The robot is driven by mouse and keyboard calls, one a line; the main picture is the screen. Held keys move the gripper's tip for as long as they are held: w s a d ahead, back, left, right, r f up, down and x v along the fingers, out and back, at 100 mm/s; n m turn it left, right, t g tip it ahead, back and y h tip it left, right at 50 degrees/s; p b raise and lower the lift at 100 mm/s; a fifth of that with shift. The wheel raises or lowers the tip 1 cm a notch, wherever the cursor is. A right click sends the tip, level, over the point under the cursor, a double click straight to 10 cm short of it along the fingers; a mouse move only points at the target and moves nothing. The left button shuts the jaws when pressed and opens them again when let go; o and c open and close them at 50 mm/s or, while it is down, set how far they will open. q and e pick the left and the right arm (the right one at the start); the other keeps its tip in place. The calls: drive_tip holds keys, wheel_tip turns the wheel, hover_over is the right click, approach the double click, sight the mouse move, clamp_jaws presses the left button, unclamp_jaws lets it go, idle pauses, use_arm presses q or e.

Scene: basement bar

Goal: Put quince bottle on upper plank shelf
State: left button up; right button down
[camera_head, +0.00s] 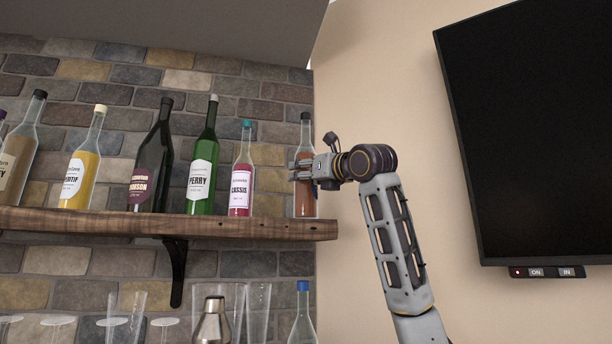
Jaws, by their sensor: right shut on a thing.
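A bottle with reddish-brown content and a dark cap (305,204) is upright at the right end of the upper plank shelf (180,224). Its label is not readable, so I cannot confirm that it is the quince bottle. My right gripper (301,170) reaches in from the right and is shut on this bottle around its middle. The bottle's base is at the level of the shelf top; whether it touches the wood I cannot tell. My left gripper is not in view.
Several bottles stand along the shelf to the left, the nearest a pink Cassis bottle (241,180), with a gap between. Below are glasses, a metal shaker (212,322) and a blue-capped bottle (303,318). A wall screen (535,130) hangs at right.

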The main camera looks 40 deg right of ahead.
drive_tip(key=shift+s+f, duration=0.1)
drive_tip(key=shift+f, duration=0.05)
idle(0.4)
drive_tip(key=c, duration=0.6)
unclamp_jaws()
drive_tip(key=shift+a, duration=0.1)
drive_tip(key=shift+o, duration=0.2)
drive_tip(key=s+a+f+b, duration=0.1)
drive_tip(key=s+b, duration=0.2)
drive_tip(key=s, duration=0.8)
drive_tip(key=shift+s+a+f, duration=0.15)
drive_tip(key=shift+s+f, duration=0.2)
drive_tip(key=shift+s, duration=0.05)
